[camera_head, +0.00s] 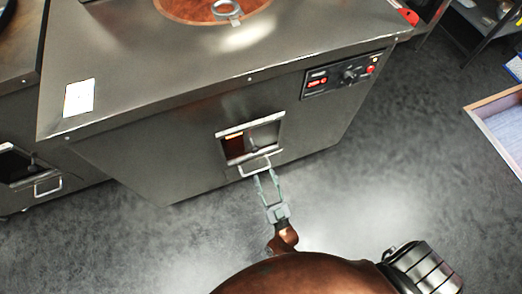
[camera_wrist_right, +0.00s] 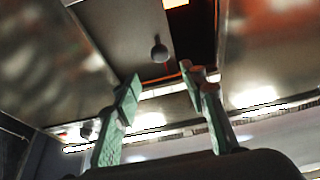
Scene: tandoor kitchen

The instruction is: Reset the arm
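My right gripper (camera_head: 266,175) reaches toward the front of the steel tandoor cabinet (camera_head: 180,155). Its two green fingers are apart, with nothing seen held between them; they also show spread in the right wrist view (camera_wrist_right: 161,79). The fingertips are close to the silvery handle (camera_head: 255,166) below the small front opening (camera_head: 250,140); I cannot tell whether they touch it. In the wrist view, a dark opening and a grey ball-shaped knob (camera_wrist_right: 159,53) lie beyond the fingers. My left gripper is not in view.
A control panel (camera_head: 345,75) is on the cabinet front. A round tandoor mouth with a ring-handled piece (camera_head: 227,10) is on top, and a white card (camera_head: 79,97) lies at left. A shallow wooden-edged crate (camera_head: 494,100) is at right. Grey floor (camera_head: 400,170) between is clear.

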